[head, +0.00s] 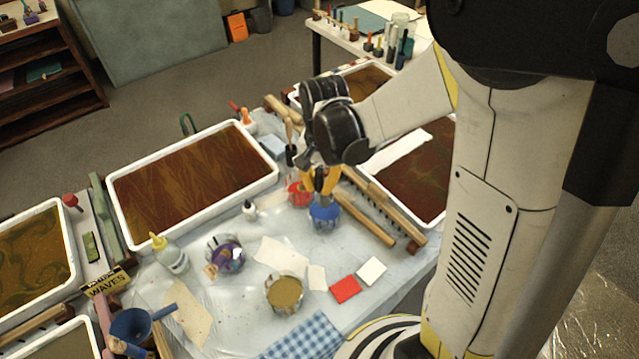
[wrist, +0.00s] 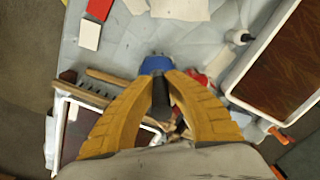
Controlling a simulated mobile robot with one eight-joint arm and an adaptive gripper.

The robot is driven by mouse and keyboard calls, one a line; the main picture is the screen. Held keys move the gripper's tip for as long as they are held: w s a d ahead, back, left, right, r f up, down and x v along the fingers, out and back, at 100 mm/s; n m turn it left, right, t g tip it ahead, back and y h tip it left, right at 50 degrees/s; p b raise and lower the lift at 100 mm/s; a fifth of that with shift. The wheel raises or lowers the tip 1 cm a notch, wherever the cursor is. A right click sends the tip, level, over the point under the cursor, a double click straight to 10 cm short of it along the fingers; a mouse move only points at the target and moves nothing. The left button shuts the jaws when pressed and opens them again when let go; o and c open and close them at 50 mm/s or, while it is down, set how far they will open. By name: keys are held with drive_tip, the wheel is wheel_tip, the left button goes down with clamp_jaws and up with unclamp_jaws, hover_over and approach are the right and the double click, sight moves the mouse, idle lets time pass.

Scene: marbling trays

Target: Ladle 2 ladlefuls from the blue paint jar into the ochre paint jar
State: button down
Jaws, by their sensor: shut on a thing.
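The blue paint jar (head: 325,217) stands on the plastic-covered table below my gripper (head: 322,182); its blue also shows in the wrist view (wrist: 155,64). The yellow fingers are shut on a dark handle (wrist: 160,104), seemingly the ladle's, pointing toward the blue jar. The ladle's bowl is hidden, and I cannot tell whether it is inside the jar. The ochre paint jar (head: 285,292) stands nearer the front, below and left of the blue jar, open and showing ochre paint.
A red jar (head: 299,194) stands close behind the blue one, and a purple jar (head: 226,254) to the left. A wooden rake (head: 365,221) lies right of the blue jar. Red (head: 345,289) and white (head: 371,271) cards lie right of the ochre jar. Marbling trays (head: 112,218) surround the area.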

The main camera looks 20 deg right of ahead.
sight(320, 204)
drive_tip(key=shift+f+b, duration=3.55)
drive_tip(key=shift+f, duration=0.95)
drive_tip(key=shift+r, duration=0.15)
drive_tip(key=shift+r+p, duration=4.15)
drive_tip(key=shift+r, duration=1.1)
drive_tip(key=shift+w, duration=0.1)
